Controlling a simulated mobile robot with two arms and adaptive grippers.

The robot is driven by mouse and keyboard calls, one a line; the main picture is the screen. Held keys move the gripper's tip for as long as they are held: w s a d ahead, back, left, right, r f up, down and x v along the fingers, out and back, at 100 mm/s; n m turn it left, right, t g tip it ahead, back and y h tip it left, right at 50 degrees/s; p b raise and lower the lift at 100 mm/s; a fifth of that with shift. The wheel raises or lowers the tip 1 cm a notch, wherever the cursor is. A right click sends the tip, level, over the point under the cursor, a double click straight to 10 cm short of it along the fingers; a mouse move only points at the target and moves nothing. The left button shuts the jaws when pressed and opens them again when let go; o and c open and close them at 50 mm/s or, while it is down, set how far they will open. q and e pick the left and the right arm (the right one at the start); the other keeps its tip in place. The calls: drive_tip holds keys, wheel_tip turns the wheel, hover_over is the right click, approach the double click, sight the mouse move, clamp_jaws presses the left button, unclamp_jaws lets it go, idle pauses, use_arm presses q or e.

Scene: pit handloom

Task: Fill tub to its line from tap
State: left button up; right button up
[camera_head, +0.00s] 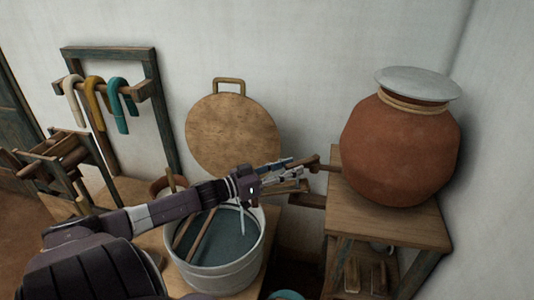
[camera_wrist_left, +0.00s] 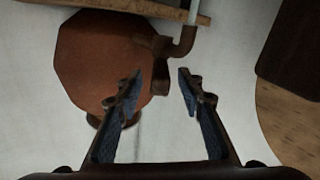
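A grey metal tub (camera_head: 214,277) stands on a low wooden surface and holds dark bluish water (camera_head: 228,238). A fill line on it cannot be made out. A thin pale stream (camera_head: 242,220) drops into the tub from below my left gripper (camera_head: 278,170). A brown tap (camera_head: 318,163) sticks out from the round clay pot (camera_head: 400,150). The left wrist view shows the tap (camera_wrist_left: 180,45) with a pale stream (camera_wrist_left: 193,12) at its spout. There my left gripper (camera_wrist_left: 158,88) is open, its fingertips apart near the tap's handle. My right gripper is not in view.
A wooden stand (camera_head: 435,228) carries the lidded pot at the right. Wooden sticks (camera_head: 200,236) lean in the tub. A round board (camera_head: 232,135) leans on the wall. A rack (camera_head: 158,112) with cream, yellow and teal hanks stands at the left.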

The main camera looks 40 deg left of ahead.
use_arm(q)
drive_tip(key=v, duration=0.9)
drive_tip(key=shift+s, duration=0.1)
